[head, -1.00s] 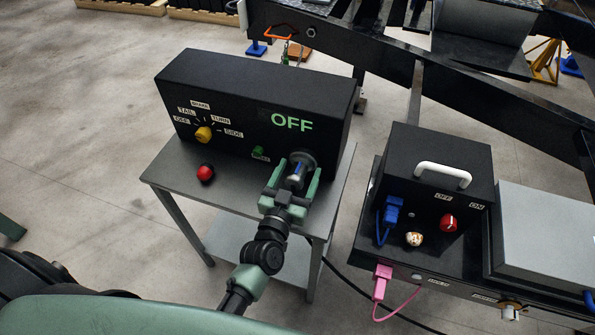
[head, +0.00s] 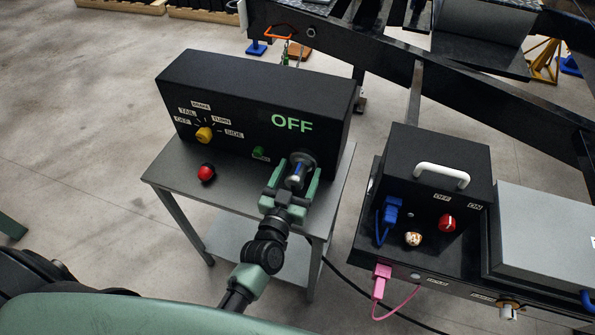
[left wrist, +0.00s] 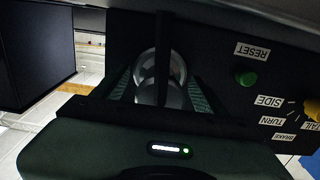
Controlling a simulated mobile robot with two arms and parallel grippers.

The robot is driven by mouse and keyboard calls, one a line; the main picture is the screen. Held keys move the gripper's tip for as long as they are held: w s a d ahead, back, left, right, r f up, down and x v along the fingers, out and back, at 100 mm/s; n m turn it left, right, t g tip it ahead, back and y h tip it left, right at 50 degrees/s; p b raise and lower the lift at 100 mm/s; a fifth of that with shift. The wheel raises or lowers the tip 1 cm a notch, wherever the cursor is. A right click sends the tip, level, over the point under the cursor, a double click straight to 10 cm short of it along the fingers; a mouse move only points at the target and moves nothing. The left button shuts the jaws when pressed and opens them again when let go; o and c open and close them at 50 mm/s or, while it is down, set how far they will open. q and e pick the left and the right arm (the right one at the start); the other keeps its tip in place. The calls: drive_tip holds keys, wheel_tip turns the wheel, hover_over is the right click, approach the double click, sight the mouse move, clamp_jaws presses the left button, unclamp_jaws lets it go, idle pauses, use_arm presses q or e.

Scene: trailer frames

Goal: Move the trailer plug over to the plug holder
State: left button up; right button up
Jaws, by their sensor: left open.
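The trailer plug (head: 297,171) is a dark and silver cylinder with a blue mark. It sits at the front right of the black control box (head: 225,105), below the green OFF text. My left gripper (head: 294,182) is open with its green fingers on either side of the plug. In the left wrist view the round, shiny plug (left wrist: 161,68) lies between the fingers of my left gripper (left wrist: 160,88); contact cannot be told. I cannot clearly tell which part is the plug holder. My right gripper is not in view.
The box stands on a grey table (head: 180,175) with a red button (head: 206,172), a yellow knob (head: 204,135) and a green button (head: 258,152). At right, the trailer front carries a black box with a white handle (head: 442,174), a blue plug (head: 392,211) and a pink plug (head: 382,272).

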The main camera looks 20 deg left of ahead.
sight(293, 185)
use_arm(q)
clamp_jaws()
drive_tip(key=shift+s, duration=0.2)
drive_tip(key=shift+s+a+p, duration=0.1)
drive_tip(key=shift+s+p, duration=0.85)
drive_tip(key=shift+s, duration=1.8)
